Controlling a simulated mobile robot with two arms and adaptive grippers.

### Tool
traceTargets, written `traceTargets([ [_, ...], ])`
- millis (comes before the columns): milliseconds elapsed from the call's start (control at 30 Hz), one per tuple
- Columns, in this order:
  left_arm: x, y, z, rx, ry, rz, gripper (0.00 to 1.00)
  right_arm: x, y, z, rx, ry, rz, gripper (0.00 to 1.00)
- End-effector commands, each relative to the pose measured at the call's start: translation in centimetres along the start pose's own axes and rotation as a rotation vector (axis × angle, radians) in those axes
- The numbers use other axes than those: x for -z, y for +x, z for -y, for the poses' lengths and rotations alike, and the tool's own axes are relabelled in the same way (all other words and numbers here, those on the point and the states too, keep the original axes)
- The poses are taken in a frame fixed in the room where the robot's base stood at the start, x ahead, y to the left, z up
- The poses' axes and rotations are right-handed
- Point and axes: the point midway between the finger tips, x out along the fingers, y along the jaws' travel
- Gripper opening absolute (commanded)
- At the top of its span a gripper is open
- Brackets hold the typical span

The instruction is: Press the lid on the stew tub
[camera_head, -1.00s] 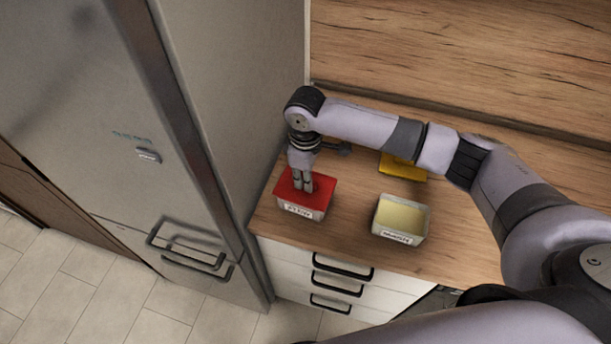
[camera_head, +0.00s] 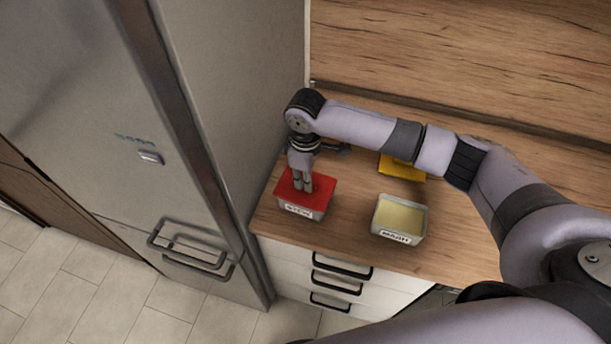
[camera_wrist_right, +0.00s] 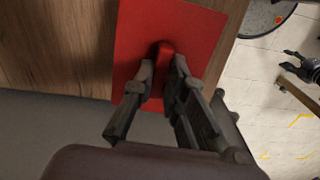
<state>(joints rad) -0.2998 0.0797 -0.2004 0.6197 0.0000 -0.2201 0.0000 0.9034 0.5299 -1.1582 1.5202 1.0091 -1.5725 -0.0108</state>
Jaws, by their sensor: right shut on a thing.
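The stew tub (camera_head: 301,211) stands on the counter near the fridge, with a white label on its front. The red lid (camera_head: 319,187) lies over its top and looks level; whether it is fully seated I cannot tell. My right gripper (camera_head: 302,187) points down at the lid from above. In the right wrist view the fingers (camera_wrist_right: 163,80) are shut on the red handle (camera_wrist_right: 166,49) in the middle of the lid (camera_wrist_right: 205,38). The lid hides the tub there. My left gripper is not in view.
An open tub of pale yellow food (camera_head: 398,236), labelled on its front, stands to the right. A yellow lid (camera_head: 401,167) lies behind it, partly behind my arm. The fridge (camera_head: 215,130) rises close on the left. Bare counter (camera_head: 350,205) lies between the tubs.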

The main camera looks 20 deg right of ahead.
Motion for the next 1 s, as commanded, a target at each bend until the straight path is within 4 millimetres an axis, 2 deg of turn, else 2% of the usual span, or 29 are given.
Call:
traceTargets([
  [1000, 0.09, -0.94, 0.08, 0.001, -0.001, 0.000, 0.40, 0.06, 0.02, 0.03, 0.001, 0.000, -0.001, 0.00],
])
